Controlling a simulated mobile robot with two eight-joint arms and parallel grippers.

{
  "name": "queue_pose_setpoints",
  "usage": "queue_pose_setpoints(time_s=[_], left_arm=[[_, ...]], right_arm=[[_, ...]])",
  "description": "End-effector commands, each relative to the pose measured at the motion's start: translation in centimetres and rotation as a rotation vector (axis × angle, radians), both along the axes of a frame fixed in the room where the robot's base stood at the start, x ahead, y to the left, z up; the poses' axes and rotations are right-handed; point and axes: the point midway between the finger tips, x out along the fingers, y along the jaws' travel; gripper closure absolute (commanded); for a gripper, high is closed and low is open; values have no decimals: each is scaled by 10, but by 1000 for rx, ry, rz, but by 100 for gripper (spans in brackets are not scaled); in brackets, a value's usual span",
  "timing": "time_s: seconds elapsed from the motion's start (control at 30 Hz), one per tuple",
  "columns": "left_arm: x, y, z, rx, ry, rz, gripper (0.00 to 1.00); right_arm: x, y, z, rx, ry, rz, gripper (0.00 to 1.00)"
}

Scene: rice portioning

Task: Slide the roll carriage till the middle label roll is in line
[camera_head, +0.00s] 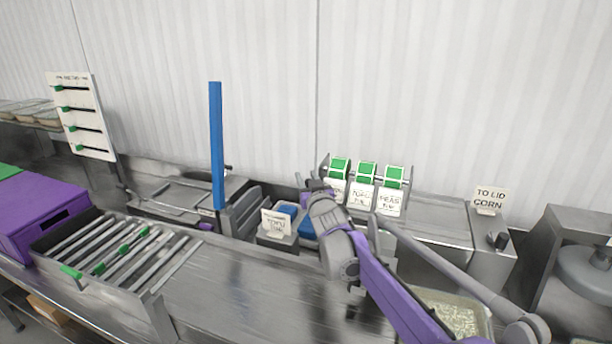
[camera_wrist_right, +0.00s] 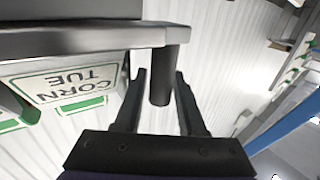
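The roll carriage (camera_head: 352,181) stands at the back of the counter and carries three green label rolls with white labels. The middle label roll (camera_head: 365,172) has a label that seems to read TOFU; the right roll (camera_head: 394,178) reads PEAS. The left roll (camera_head: 338,167) is partly behind my right gripper (camera_head: 312,190). In the right wrist view its label (camera_wrist_right: 70,85) reads CORN TUE upside down. There my right gripper (camera_wrist_right: 160,85) has its two black fingers on either side of a dark round handle (camera_wrist_right: 160,88) below a metal bar, with narrow gaps showing. My left gripper is out of view.
A sign reading TO LID CORN (camera_head: 490,198) stands at the right. A blue post (camera_head: 216,145) rises left of the carriage. A roller rack (camera_head: 115,255) and purple box (camera_head: 40,215) are at the left. The counter middle (camera_head: 240,285) is clear.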

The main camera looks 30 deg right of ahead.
Motion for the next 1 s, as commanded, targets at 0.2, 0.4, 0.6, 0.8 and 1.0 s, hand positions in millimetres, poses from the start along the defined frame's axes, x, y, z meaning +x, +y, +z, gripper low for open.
queue_pose_setpoints(time_s=[0.2, 0.4, 0.6, 0.8, 1.0], left_arm=[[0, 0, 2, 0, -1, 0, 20], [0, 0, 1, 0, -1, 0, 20], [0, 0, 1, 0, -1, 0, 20], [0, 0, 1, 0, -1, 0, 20], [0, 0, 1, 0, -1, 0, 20]], right_arm=[[9, -2, 0, 0, 0, 0, 61], [9, -2, 0, 0, 1, 0, 61], [9, -2, 0, 0, 0, 0, 95], [9, -2, 0, 1, 0, 0, 100], [9, -2, 0, 1, 0, 0, 100]])
